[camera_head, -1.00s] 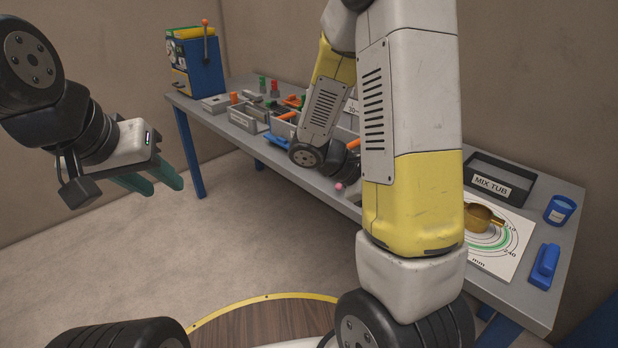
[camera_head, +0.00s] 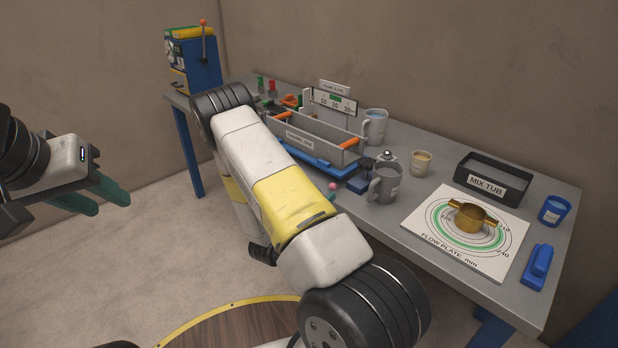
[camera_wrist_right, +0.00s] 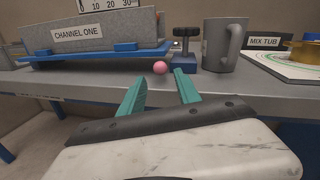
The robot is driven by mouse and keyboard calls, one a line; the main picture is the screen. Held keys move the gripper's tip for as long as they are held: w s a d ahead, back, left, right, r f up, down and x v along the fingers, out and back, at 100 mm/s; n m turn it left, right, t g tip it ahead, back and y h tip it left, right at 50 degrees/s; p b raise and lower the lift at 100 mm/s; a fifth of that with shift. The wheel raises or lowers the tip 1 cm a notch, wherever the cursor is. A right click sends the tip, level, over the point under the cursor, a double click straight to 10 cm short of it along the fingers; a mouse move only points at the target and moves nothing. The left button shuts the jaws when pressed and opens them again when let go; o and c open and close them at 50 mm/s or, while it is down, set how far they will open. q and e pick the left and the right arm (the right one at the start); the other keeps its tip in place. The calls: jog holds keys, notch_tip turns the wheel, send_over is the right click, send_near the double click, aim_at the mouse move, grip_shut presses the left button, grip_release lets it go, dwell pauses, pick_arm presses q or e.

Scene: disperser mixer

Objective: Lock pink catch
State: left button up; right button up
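The pink catch (camera_head: 332,186) is a small pink ball at the table's front edge, beside the blue cradle (camera_head: 325,167) under the grey CHANNEL ONE trough (camera_head: 303,146). In the right wrist view the pink ball (camera_wrist_right: 160,67) lies straight ahead, just beyond the fingertips and roughly midway between them. My right gripper (camera_wrist_right: 159,75) is open and empty, its green fingers apart; any contact with the ball cannot be told. In the head view it is hidden behind my arm. My left gripper (camera_head: 113,205) is open and empty at the far left, away from the table.
A black-knobbed clamp on a blue base (camera_wrist_right: 185,50) stands right of the ball. A grey mug (camera_wrist_right: 224,45) is beside it. The flow plate (camera_head: 467,232) with a brass ring (camera_head: 470,216) and the MIX TUB (camera_head: 493,180) are further right. Floor in front is clear.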

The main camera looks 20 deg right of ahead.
aim_at(331, 188)
jog(key=shift+x, duration=2.7)
grip_shut()
